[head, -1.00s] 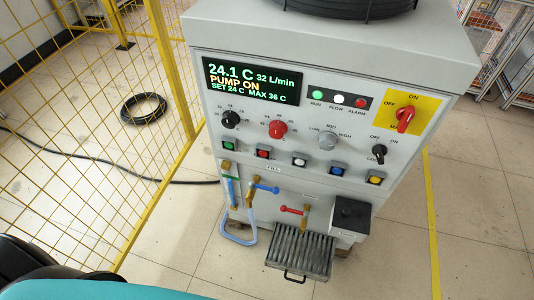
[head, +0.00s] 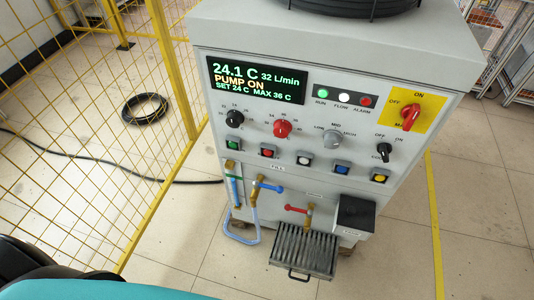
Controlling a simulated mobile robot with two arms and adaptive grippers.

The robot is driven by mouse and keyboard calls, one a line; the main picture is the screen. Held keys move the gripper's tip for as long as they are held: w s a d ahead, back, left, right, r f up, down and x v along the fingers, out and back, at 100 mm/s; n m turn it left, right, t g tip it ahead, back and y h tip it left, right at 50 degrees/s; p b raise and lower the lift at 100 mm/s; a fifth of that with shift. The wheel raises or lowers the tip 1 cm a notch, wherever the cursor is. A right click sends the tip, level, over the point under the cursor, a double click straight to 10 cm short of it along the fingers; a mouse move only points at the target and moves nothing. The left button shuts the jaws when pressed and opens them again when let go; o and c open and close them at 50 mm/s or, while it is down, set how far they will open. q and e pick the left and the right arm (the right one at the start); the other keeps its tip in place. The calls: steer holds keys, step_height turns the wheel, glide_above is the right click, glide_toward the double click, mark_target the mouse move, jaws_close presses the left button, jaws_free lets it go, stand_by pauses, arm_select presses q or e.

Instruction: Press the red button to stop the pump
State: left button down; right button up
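The display (head: 257,80) reads 24.1 C, 32 L/min and PUMP ON. Neither of my grippers is in view.
A red knob (head: 283,127) sits above the button row, and a red rotary switch (head: 411,115) on a yellow plate at upper right. Valves and a grated tray (head: 304,250) project below. A yellow mesh fence (head: 90,110) stands left.

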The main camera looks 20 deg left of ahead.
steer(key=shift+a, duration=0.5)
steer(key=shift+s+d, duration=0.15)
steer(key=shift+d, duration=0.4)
